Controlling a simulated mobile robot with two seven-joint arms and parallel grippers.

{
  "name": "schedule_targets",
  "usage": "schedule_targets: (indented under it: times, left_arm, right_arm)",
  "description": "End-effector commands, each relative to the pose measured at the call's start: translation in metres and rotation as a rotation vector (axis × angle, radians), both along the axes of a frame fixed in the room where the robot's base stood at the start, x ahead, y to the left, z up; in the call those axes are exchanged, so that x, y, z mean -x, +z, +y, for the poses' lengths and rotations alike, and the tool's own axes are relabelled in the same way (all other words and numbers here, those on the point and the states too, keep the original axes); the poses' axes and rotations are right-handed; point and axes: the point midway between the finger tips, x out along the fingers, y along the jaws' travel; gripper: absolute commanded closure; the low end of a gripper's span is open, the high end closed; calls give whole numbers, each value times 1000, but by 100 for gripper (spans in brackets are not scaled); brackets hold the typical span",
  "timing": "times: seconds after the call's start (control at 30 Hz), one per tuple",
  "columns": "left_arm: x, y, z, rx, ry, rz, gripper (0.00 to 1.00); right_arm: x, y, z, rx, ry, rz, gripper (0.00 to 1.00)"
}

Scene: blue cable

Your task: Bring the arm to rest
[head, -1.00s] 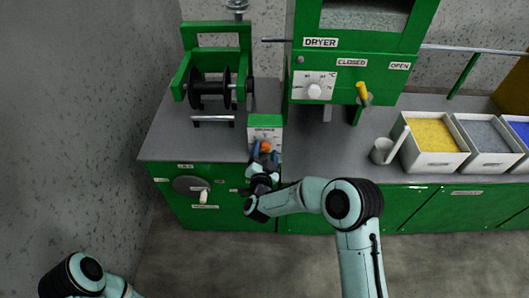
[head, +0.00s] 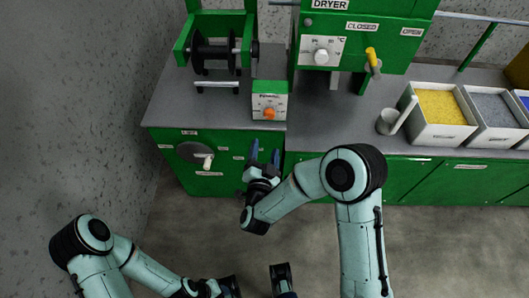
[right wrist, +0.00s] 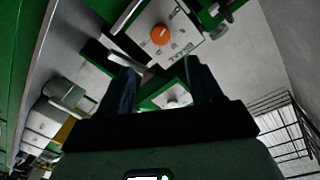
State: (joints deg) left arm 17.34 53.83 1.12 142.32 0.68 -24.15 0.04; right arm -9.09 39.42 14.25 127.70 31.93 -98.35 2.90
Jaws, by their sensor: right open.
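My right gripper (head: 264,156) is open and empty in front of the green counter's front edge, just below a small control box. Its two dark blue fingers also show apart in the right wrist view (right wrist: 160,85). The control box (head: 268,90) has a green top, a white front and an orange knob (head: 269,114). The orange knob also shows in the right wrist view (right wrist: 161,34), beyond the fingers and apart from them. My left arm comes in at the lower left.
A green stand with a black spool (head: 214,54) is at the counter's back left. The dryer (head: 365,35) has a white dial and a yellow handle (head: 373,58). The floor before the counter is clear.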

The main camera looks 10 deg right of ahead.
Motion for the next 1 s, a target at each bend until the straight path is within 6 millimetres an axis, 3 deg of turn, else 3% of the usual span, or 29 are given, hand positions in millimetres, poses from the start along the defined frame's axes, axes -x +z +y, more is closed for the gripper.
schedule_targets:
  times: [0.67, 0.77, 0.87, 0.97, 1.0]
  left_arm:
    - [0, 1, 0, 0, 0, 0, 57]
    - [0, 10, 0, 1, -1, 2, 57]
    - [0, 27, 0, 1, -3, 5, 57]
    - [-1, 48, 0, 4, -5, 12, 57]
    - [-2, 57, 0, 4, -7, 14, 57]
  right_arm:
    - [4, -2, 1, 0, 5, 12, 35]
    - [5, -21, -2, 1, 48, 96, 35]
    - [16, -65, -7, -8, 141, 290, 35]
    - [51, -124, -13, -42, 268, 570, 35]
    - [73, -146, -15, -64, 320, 690, 35]
